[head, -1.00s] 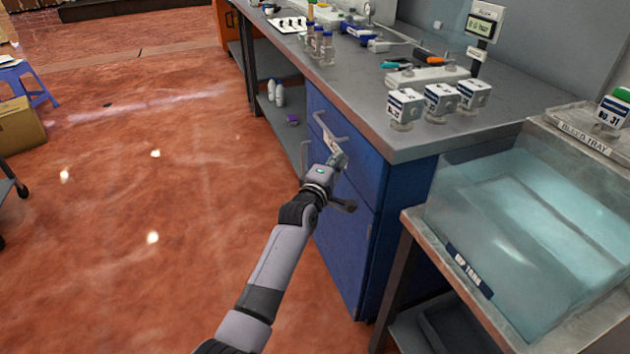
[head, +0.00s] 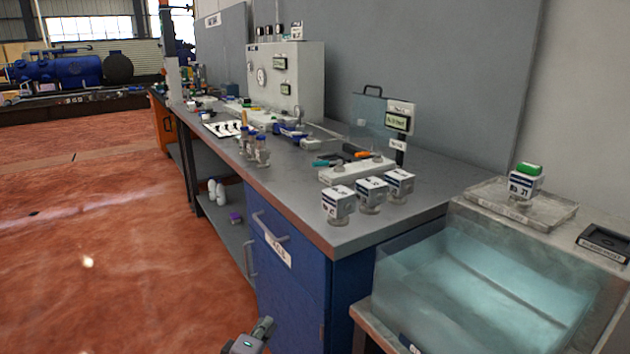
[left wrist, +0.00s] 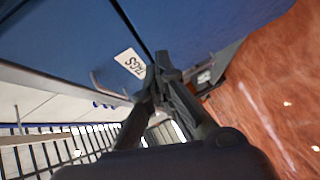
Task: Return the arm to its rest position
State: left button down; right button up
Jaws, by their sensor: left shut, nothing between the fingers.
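My left gripper (head: 262,328) shows at the bottom edge of the head view, in front of the blue cabinet (head: 292,300) under the workbench. Only its tip end shows there; the rest of the arm is out of the picture. In the left wrist view the fingers (left wrist: 163,75) are closed together with nothing between them. They point toward the blue cabinet front (left wrist: 200,25) and its white label (left wrist: 130,62). A handle beside the label lies close to the fingers in that picture; I cannot tell the gap. My right gripper is in neither view.
The grey workbench (head: 300,205) holds several white boxes on stands near its front corner. A glass water tank (head: 480,300) stands right of the cabinet. A cabinet handle (head: 268,228) juts out above the label. The red floor (head: 120,260) at left is clear.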

pick_arm(q)
jog(key=s+a+f+m+g+y, duration=0.1)
jog(key=s+a+f+m+g, duration=0.2)
jog(key=s+f, duration=0.7)
jog(key=s+f+m+g, duration=0.4)
jog(key=s+f+m, duration=0.1)
jog(key=s+f, duration=0.45)
jog(key=s+a+f+m+g+y, duration=0.1)
jog(key=s+a+f+m+g, duration=0.2)
jog(key=s+f, duration=0.75)
jog(key=s+a+f+m+g+p, duration=0.2)
jog(key=s+p, duration=0.6)
jog(key=s, duration=0.4)
jog(key=s+a+f+m+g+y+p, duration=0.1)
jog(key=s+a+f+m+g+p, duration=0.1)
jog(key=s+p, duration=0.6)
jog(key=s, duration=0.5)
jog(key=shift+s+a+f, duration=0.15)
jog(key=shift+s+a, duration=0.05)
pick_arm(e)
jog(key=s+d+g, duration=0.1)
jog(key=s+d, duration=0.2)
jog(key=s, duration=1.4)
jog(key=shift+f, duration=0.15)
